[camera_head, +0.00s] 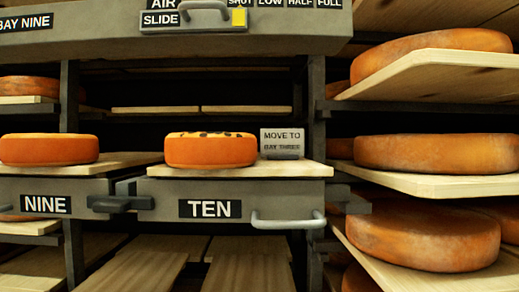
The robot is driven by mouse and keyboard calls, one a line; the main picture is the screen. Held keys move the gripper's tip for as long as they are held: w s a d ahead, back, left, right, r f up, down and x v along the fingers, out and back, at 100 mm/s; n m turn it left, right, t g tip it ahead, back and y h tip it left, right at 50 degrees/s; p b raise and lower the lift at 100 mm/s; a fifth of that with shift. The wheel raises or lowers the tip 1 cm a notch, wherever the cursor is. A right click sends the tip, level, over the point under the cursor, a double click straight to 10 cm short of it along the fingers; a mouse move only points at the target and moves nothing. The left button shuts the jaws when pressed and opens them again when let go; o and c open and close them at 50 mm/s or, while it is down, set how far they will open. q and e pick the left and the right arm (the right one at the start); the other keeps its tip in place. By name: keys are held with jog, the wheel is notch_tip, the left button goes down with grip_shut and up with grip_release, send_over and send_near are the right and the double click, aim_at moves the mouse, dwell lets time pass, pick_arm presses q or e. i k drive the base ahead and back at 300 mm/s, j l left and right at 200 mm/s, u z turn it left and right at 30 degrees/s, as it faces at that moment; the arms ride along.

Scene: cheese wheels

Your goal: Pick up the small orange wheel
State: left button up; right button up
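A small orange wheel (210,152) with dark patches on its top lies flat on the pale board (240,171) above the label TEN. A similar small orange wheel (48,151) lies flat on the board (110,164) above the label NINE, at the left; its top looks plain. Neither of my grippers is in view.
A grey card reading MOVE TO BAY THREE (282,143) stands just right of the spotted wheel. A grey handle (288,221) sticks out below that board. Larger wheels (437,153) fill the right-hand shelves. A grey box with a slide (180,35) hangs above.

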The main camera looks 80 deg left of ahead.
aim_at(192, 150)
jog(key=k+j+u, duration=0.1)
jog(key=u, duration=2.75)
jog(key=j, duration=0.15)
